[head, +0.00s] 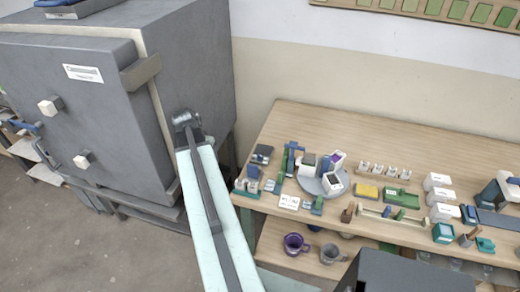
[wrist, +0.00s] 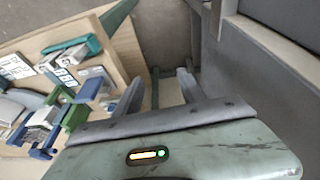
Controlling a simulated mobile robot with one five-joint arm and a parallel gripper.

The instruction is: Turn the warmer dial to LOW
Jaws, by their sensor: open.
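I cannot pick out a warmer dial or its LOW mark for sure in either view. A dark grey and blue small device (head: 261,154) stands at the table's left end, too small to read. My gripper (head: 186,120) is raised in front of the grey kiln's right side, left of the table and apart from the things on it. In the wrist view my gripper (wrist: 168,88) has its two fingers apart with nothing between them. The tabletop things lie to the left of the fingers there.
The large grey kiln (head: 185,65) with white knobs (head: 50,106) stands at the left. The wooden table (head: 300,120) holds a round grey tray (head: 309,184), several white boxes (head: 437,182) and green blocks. Its back strip is bare. Mugs (head: 295,243) stand on the shelf below.

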